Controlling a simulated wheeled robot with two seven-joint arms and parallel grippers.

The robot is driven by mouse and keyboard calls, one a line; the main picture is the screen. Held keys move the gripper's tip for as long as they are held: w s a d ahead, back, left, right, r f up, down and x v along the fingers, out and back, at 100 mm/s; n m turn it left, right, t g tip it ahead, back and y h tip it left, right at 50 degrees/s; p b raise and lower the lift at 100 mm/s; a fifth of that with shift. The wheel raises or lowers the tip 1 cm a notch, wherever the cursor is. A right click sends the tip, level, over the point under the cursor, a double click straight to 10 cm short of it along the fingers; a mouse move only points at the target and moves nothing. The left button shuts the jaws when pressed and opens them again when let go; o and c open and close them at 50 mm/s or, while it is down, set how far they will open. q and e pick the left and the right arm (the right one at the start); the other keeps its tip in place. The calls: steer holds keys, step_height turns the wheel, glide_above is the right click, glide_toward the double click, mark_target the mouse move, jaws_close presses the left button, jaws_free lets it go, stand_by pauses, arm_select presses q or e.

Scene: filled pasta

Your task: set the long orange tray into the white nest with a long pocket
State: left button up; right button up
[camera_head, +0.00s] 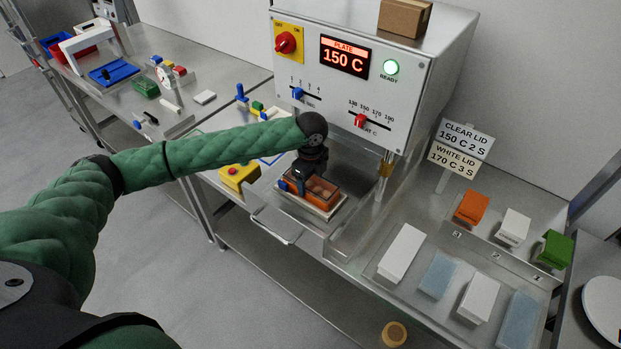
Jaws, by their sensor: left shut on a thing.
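The long orange tray (322,190) holds brownish filling and sits at or just above the white nest (328,213), whose pale rim shows under its front edge. The nest lies on the metal drawer at the front of the heat-sealing machine. My left gripper (304,182) reaches down over the tray's left part and is shut on it. The fingers hide part of the tray, so I cannot tell whether it is fully down in the pocket. My right gripper does not show.
The sealing machine (372,65) stands right behind, with a display reading 150 C. A metal post (385,165) is close on the right. Lid stacks (401,251) and small coloured blocks (471,206) lie on the right bench. A yellow button box (238,175) is left of the drawer.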

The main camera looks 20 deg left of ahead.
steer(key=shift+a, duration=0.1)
arm_select(q)
steer(key=o, duration=1.3)
steer(key=shift+r+b, duration=0.4)
steer(key=shift+b, duration=0.05)
step_height(320, 180, up, 2)
steer(key=shift+r+b, duration=0.25)
steer(key=shift+b, duration=0.45)
step_height(320, 180, up, 3)
steer(key=shift+r+b, duration=0.15)
steer(key=shift+b, duration=0.5)
steer(key=shift+r, duration=0.55)
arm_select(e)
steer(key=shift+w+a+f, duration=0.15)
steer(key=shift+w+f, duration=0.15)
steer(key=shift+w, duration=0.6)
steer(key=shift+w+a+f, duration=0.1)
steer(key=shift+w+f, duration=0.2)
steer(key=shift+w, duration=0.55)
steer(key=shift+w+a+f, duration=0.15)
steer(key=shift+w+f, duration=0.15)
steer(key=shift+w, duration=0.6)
